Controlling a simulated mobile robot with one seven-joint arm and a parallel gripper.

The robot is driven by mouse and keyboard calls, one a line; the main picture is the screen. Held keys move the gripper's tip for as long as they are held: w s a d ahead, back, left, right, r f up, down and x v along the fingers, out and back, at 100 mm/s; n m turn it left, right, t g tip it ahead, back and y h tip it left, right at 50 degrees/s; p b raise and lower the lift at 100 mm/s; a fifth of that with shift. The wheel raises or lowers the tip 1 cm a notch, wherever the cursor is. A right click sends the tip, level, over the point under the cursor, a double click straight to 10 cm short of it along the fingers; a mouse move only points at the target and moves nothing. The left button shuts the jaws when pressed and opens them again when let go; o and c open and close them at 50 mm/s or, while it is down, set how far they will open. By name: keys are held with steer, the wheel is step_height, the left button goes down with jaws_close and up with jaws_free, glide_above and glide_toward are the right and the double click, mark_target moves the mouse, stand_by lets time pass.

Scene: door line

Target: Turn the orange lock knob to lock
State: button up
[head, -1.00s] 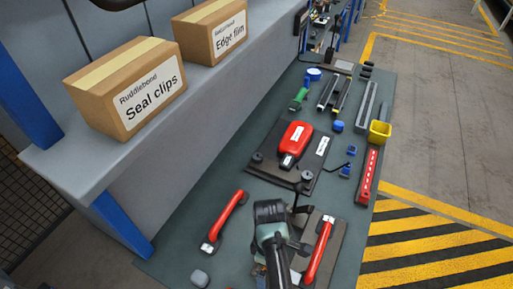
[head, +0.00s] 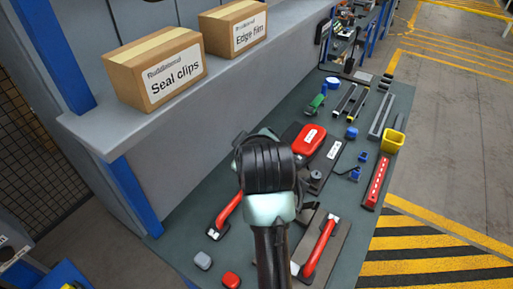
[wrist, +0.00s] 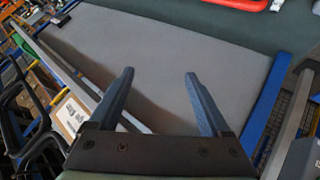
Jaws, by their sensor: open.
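I cannot make out an orange lock knob in either view. A red device (head: 310,138) lies on a dark plate on the bench, partly hidden behind my arm. Two red handles lie nearer: one at left (head: 229,212), partly covered by my arm, and one at right (head: 320,248) on a brownish plate. My gripper (wrist: 159,73) shows in the wrist view with its two blue fingers spread and nothing between them, over a plain grey panel (wrist: 170,45). In the head view my arm rises over the bench and the fingers are hidden.
A grey shelf (head: 110,130) with two cardboard boxes (head: 155,72) runs along the left. Striped open floor (head: 440,245) lies to the right.

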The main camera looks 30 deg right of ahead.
steer(key=shift+s+a+r, duration=0.15)
steer(key=shift+a+r, duration=0.05)
steer(key=shift+w+f+b, duration=0.25)
steer(key=shift+f+b, duration=0.05)
steer(key=shift+b, duration=0.3)
step_height(320, 180, down, 5)
steer(key=w+a+n+y+b, duration=0.15)
steer(key=y+b, duration=0.25)
steer(key=b, duration=1.1)
steer(key=s+d+f+n+g+y+b, duration=0.1)
steer(key=s+d+f+g+b, duration=0.15)
steer(key=s+f+b, duration=0.5)
steer(key=s+d+f+g+y+b, duration=0.1)
steer(key=s+d+f+g+b, duration=0.15)
steer(key=s+f+b, duration=0.55)
steer(key=shift+g, duration=0.3)
steer(key=b+x, duration=0.1)
steer(key=x, duration=0.7)
steer(key=w+b+x, duration=0.1)
steer(key=x, duration=0.3)
steer(key=shift+w+a+f+b, duration=0.1)
steer(key=shift+a+f+b, duration=0.05)
steer(key=shift+a+b, duration=0.3)
